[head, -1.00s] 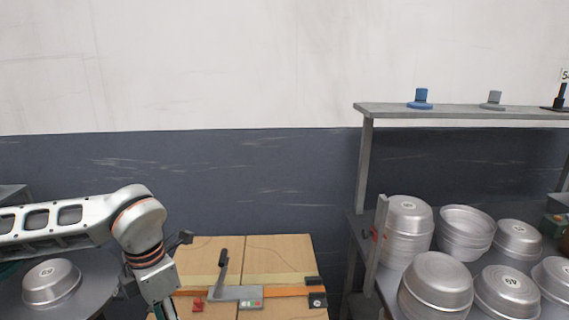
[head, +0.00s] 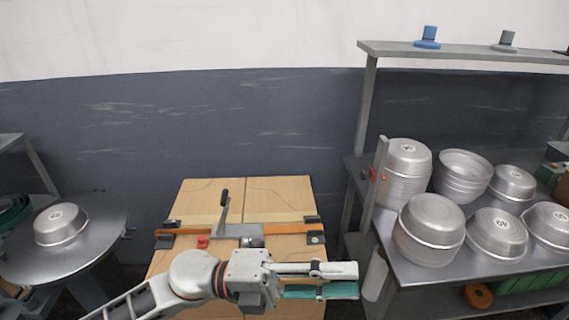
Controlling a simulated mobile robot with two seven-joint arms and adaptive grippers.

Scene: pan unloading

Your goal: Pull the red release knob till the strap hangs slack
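The red release knob (head: 203,242) is a small red piece at the left of the grey strap buckle (head: 238,235), which has an upright black lever. The orange strap (head: 285,228) runs flat across the top of the cardboard load, with dark corner pieces at its ends. My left gripper (head: 352,281) reaches in front of the buckle, lower right of the knob, pointing right. Its two fingers are apart with a narrow gap, and nothing shows between them. It is clear of the knob. My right gripper is not in view.
A metal table (head: 395,262) with several stacks of silver pans stands at right, under a shelf (head: 480,52) carrying blue and grey pieces. A round metal table (head: 100,240) at left holds one pan (head: 61,224). The cardboard top (head: 278,190) behind the strap is clear.

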